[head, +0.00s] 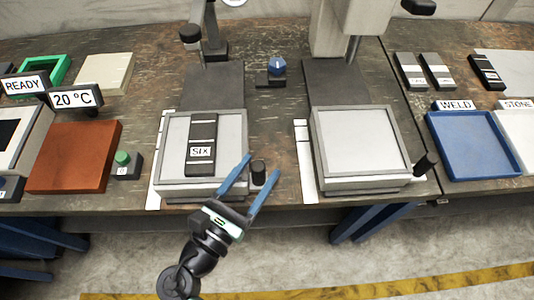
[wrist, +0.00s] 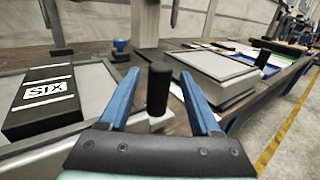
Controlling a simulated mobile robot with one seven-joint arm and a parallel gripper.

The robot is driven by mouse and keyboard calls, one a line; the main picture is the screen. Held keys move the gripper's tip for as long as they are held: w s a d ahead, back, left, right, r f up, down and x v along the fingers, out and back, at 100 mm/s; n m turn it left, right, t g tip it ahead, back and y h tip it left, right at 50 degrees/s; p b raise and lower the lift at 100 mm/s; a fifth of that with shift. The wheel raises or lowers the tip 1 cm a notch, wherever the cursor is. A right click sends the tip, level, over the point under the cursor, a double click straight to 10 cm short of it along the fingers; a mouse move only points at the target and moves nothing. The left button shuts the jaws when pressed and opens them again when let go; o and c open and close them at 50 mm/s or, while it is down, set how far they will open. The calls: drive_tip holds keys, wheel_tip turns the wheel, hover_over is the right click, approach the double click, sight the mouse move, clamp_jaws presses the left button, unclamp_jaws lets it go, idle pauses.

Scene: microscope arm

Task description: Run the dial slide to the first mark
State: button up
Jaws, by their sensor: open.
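A grey-framed stage (head: 163,186) bears a dark block labelled SIX (head: 202,142), with a white strip (head: 162,160) along its left side. A black upright knob (head: 258,172) stands at this stage's right front; the knob also shows in the wrist view (wrist: 158,88). My gripper (head: 263,164) is open, its two blue fingers on either side of the knob, with gaps visible in the wrist view (wrist: 160,76). A blue dial (head: 278,66) sits on a dark base farther back. Which part is the dial slide, and any first mark, I cannot tell.
A second stage (head: 362,185) with a black knob (head: 426,163) stands to the right. A microscope column (head: 214,45) rises behind the first stage. A brown pad (head: 75,158) and green-topped button (head: 123,158) lie left. A blue tray (head: 472,145) is far right.

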drive_tip(key=shift+x, duration=2.1)
clamp_jaws()
